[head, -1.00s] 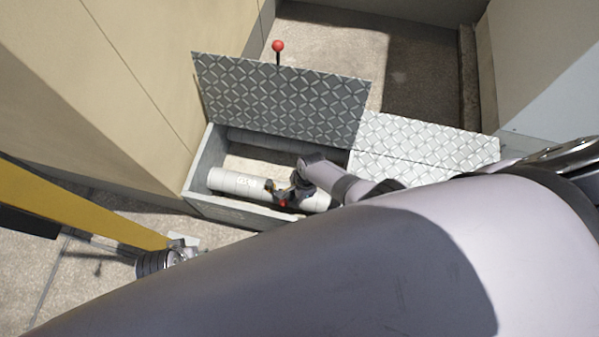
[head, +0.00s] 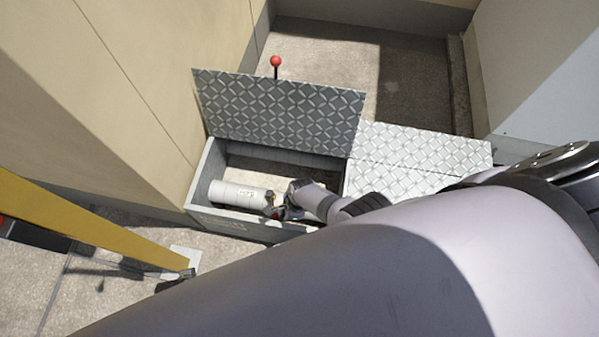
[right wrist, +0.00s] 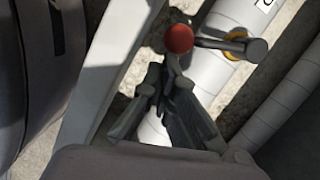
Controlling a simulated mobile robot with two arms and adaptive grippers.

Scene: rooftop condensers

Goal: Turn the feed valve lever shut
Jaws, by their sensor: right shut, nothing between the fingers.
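The feed valve shows in the right wrist view as a dark lever (right wrist: 213,43) with a red ball knob (right wrist: 178,39) and a yellow ring (right wrist: 236,44) at its pivot. The lever lies across a white pipe (right wrist: 205,75). My right gripper (right wrist: 172,72) is shut and empty, its fingertips just below the knob; whether they touch it I cannot tell. In the head view the right gripper (head: 278,207) is down in the open box at the pipe (head: 232,195), largely hiding the valve. A dark part at the lower left may be my left gripper, mostly hidden.
The box (head: 205,172) has a raised tread-plate lid (head: 280,112) behind the pipe and closed tread plates (head: 425,150) on the right. Another red knob (head: 276,61) shows above the lid. A beige wall (head: 150,80) and a yellow bar (head: 90,225) stand left.

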